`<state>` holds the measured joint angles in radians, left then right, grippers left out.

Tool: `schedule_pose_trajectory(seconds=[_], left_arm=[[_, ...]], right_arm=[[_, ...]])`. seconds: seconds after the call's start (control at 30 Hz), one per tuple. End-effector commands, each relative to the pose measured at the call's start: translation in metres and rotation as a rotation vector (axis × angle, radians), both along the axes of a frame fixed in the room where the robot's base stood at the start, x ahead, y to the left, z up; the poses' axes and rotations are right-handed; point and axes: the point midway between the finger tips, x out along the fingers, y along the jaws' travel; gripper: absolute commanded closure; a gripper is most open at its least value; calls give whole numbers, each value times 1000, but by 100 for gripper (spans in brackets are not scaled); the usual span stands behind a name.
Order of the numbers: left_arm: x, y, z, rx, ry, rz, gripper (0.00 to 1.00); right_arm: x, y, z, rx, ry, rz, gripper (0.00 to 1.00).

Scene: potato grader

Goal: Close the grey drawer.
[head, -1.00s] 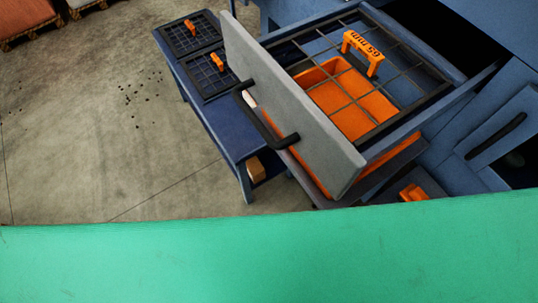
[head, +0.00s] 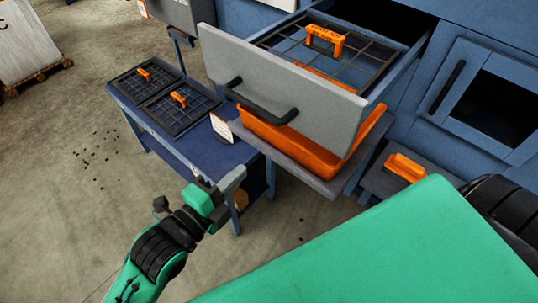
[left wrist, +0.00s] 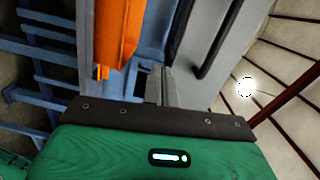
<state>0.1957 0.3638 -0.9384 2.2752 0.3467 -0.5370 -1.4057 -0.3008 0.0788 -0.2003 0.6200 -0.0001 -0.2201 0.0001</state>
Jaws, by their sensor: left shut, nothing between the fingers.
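The grey drawer (head: 290,88) is pulled out of the blue machine, its flat front facing left and toward me. A black bar handle (head: 262,106) is on that front. Inside it lies a dark wire grid (head: 372,68) with an orange handle (head: 325,38). My left gripper (head: 236,178) is shut and empty, below and left of the drawer front and apart from it in the head view. In the left wrist view the gripper fingers (left wrist: 162,88) point up, with the grey front (left wrist: 226,62) and handle (left wrist: 217,42) to the right. My right gripper is out of view.
An orange bin (head: 292,146) sits on a grey shelf under the drawer. A blue table (head: 182,138) with two grid screens stands left, near my left gripper. A blue door with a black handle (head: 447,87) is to the right. Open floor lies left.

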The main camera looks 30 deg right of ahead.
Motion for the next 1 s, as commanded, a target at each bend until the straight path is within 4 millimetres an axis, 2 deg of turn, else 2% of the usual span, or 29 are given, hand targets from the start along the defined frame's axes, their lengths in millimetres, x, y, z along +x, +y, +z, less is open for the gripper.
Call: schedule_pose_trajectory(seconds=[0.03, 0.1, 0.27, 0.47, 1.0], left_arm=[[-13, -1, 13, -3, -43, -30, 100], [-26, -2, 24, -4, -82, -59, 100], [-34, -6, 34, -5, -113, -79, 100], [-25, -27, 36, -7, -109, -78, 100], [10, -110, 37, -6, -107, -76, 100]], right_arm=[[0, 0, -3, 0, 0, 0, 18], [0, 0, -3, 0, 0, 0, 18], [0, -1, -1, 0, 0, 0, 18], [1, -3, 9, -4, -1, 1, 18], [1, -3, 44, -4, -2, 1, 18]])
